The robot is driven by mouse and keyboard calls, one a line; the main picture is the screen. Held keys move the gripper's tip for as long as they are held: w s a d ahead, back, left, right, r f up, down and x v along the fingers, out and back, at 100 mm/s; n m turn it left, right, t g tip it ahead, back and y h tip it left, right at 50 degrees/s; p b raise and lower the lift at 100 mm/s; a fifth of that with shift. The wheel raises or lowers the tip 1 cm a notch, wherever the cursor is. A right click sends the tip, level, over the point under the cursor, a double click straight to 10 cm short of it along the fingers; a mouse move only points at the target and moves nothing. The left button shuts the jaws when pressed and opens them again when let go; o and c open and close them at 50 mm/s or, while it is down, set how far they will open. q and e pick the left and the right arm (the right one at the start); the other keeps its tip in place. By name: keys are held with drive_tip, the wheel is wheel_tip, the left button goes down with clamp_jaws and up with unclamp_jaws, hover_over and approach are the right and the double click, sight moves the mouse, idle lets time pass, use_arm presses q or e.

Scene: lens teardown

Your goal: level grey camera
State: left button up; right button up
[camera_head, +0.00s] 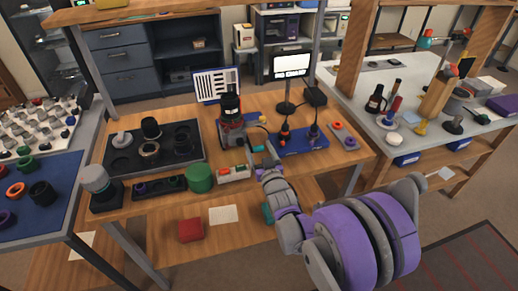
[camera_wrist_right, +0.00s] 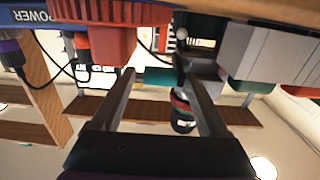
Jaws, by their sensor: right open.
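The grey camera (camera_head: 231,136) stands on the wooden bench in the head view, with a black lens (camera_head: 231,106) pointing up from it. My right gripper (camera_head: 262,152) reaches in just right of its base. In the right wrist view, which appears upside down, my right gripper (camera_wrist_right: 158,76) is open, with a finger on each side. A teal cylinder (camera_wrist_right: 160,76) shows between the fingertips; I cannot tell whether they touch it. Behind it are a grey body (camera_wrist_right: 203,80) and a black lens with red and green bands (camera_wrist_right: 182,112). My left gripper is out of view.
A blue power board (camera_head: 302,140) with cables lies right of my gripper. A green cylinder (camera_head: 200,179) and a row of small blocks (camera_head: 234,174) stand left of it. A black parts tray (camera_head: 118,160) fills the left of the bench. A lit monitor (camera_head: 292,65) stands behind.

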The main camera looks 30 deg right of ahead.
clamp_jaws()
idle(0.3)
idle(0.3)
